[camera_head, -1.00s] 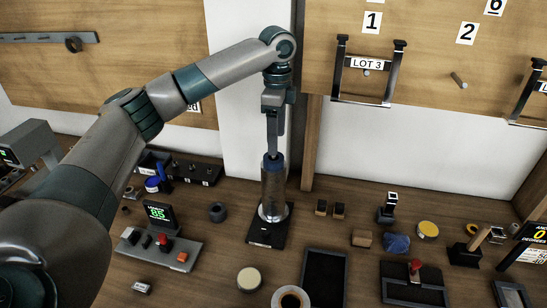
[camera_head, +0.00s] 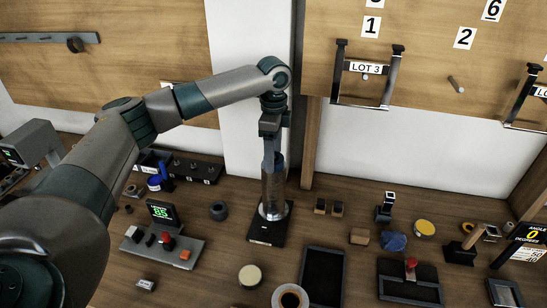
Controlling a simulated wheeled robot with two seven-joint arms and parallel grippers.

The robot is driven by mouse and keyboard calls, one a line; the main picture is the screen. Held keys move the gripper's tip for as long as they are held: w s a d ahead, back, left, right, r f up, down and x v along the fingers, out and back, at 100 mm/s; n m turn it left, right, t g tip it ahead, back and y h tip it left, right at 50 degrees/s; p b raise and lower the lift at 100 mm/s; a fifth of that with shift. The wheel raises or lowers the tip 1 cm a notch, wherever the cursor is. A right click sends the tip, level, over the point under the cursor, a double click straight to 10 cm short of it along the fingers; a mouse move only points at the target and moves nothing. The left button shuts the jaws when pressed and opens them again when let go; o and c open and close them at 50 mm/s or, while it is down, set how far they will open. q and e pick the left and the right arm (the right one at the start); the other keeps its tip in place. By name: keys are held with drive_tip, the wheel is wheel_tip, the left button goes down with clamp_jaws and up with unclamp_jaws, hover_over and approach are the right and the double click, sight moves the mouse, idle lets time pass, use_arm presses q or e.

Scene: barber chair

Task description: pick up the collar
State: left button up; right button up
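A dark ring-shaped piece (camera_head: 218,211), which may be the collar, lies on the bench left of the stand. A clear upright cylinder (camera_head: 273,190) with a bright ring around its foot stands on a black base plate (camera_head: 264,232). My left gripper (camera_head: 272,158) points straight down at the cylinder's top and overlaps it in the picture. Its fingers look close together, but the gap between them and anything held there cannot be made out. I cannot tell whether the fingers are inside, around or in front of the cylinder. My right gripper is not in view.
A panel with a red button (camera_head: 168,241) lies left of the stand. A black tray (camera_head: 323,277), a cup of dark liquid (camera_head: 290,299) and a round pale lid (camera_head: 250,275) lie in front. Small blocks and a blue lump (camera_head: 393,241) lie to the right. The wall board (camera_head: 420,50) rises behind.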

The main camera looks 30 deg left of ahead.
use_arm(q)
drive_tip(key=shift+f, duration=0.3)
drive_tip(key=c, duration=1.1)
drive_tip(key=shift+r, duration=0.1)
drive_tip(key=shift+r+b, duration=0.35)
drive_tip(key=shift+r, duration=0.15)
wheel_tip(320, 180, up, 8)
drive_tip(key=shift+d+f+b, duration=0.1)
drive_tip(key=shift+f+b, duration=0.1)
drive_tip(key=shift+b, duration=1.05)
drive_tip(key=shift+r, duration=0.65)
